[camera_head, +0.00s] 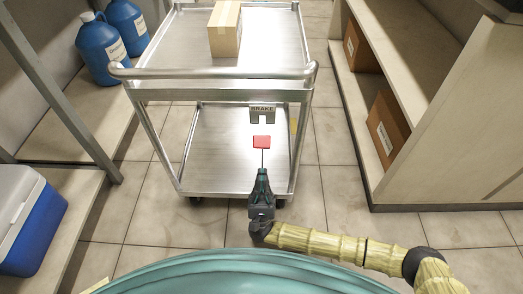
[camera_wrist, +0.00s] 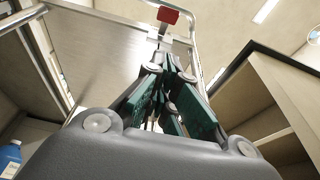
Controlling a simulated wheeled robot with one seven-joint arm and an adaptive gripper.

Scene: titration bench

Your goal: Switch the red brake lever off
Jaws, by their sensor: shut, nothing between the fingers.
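The red brake lever (camera_head: 262,142) shows as a red pad at the near side of a metal cart, just below a plate marked BRAKE (camera_head: 263,108). In the wrist view the red pad (camera_wrist: 168,15) is at the top, on a thin pale stem. My gripper (camera_head: 262,173) is shut and empty, pointing away from me toward the cart. Its fingertips are just below the red pad in the head view. In the wrist view the closed fingers (camera_wrist: 170,55) end below the pad. I cannot tell whether they touch the lever or its stem.
The metal cart (camera_head: 150,92) has two shelves, with a cardboard box (camera_head: 224,30) on top. Blue jugs (camera_head: 100,48) stand on the left shelf, and a blue cooler (camera_head: 28,222) is at lower left. A shelf unit with boxes (camera_head: 390,125) stands right. Tiled floor is clear between.

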